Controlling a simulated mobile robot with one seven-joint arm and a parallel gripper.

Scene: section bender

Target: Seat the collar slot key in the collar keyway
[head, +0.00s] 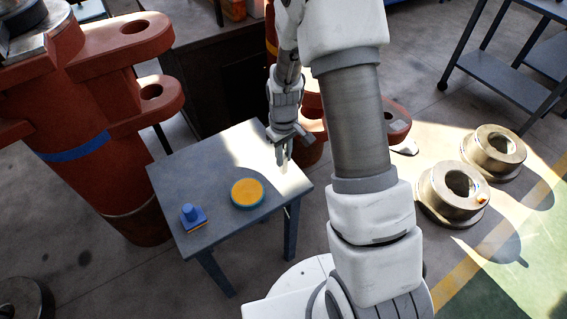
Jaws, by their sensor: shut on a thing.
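My gripper (284,160) points down over the back right part of the small blue-grey table. It is shut on a small pale piece, which I take to be the collar slot key; its shape is too small and washed out by sunlight to make out. Two thick steel rings stand on the floor at the right, a nearer one (432,201) and a farther one (475,152). The nearer one has a small yellow-orange spot on its right rim. I cannot tell which part is the collar, and no keyway can be made out. My gripper is well apart from both rings.
The table (190,165) also bears a yellow disc with a blue rim (248,193) and a small blue block with a knob (192,217). A large red machine (95,150) stands at the left. A dark shelf cart (500,75) stands at the upper right.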

